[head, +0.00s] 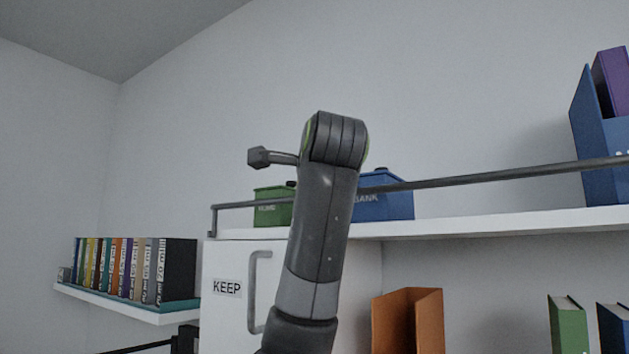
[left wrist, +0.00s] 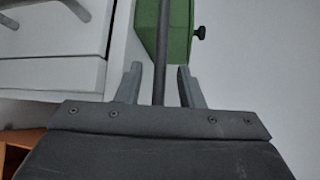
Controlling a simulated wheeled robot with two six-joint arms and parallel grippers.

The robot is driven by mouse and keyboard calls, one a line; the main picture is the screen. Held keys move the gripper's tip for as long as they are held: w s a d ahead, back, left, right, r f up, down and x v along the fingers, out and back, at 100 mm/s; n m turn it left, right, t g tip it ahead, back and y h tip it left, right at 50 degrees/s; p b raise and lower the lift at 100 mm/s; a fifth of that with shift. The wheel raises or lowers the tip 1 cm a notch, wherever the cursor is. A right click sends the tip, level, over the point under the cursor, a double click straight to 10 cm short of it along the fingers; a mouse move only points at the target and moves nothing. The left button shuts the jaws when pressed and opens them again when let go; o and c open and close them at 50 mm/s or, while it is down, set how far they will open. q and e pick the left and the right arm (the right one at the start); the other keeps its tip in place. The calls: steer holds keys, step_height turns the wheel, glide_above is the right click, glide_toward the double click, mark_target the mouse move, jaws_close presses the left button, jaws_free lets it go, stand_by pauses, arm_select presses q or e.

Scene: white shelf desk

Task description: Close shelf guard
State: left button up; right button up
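The shelf guard is a dark thin rail (head: 480,178) above the front of the upper white shelf (head: 480,224). Its left end bends down to the shelf. In the left wrist view the rail (left wrist: 161,45) runs between the two fingers of my left gripper (left wrist: 160,85). The fingers are open, with a gap visible on both sides of the rail. In the head view a dark arm of mine covers part of the rail, and the left gripper's fingers cannot be made out there. My right gripper is in neither view.
A green box (head: 268,208) and a blue box (head: 390,198) stand behind the rail; blue holders (head: 600,140) stand at right. Below are a white cabinet (head: 225,260) marked KEEP, an orange binder (head: 408,318) and a green book (head: 567,325). Several books (head: 135,268) stand on a left shelf.

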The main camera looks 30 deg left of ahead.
arm_select(q)
steer(key=b+v, duration=0.9)
steer(key=v, duration=0.8)
steer(key=shift+b, duration=0.4)
steer(key=shift+w+f, duration=0.1)
steer(key=shift+w, duration=0.1)
steer(key=shift+s, duration=0.1)
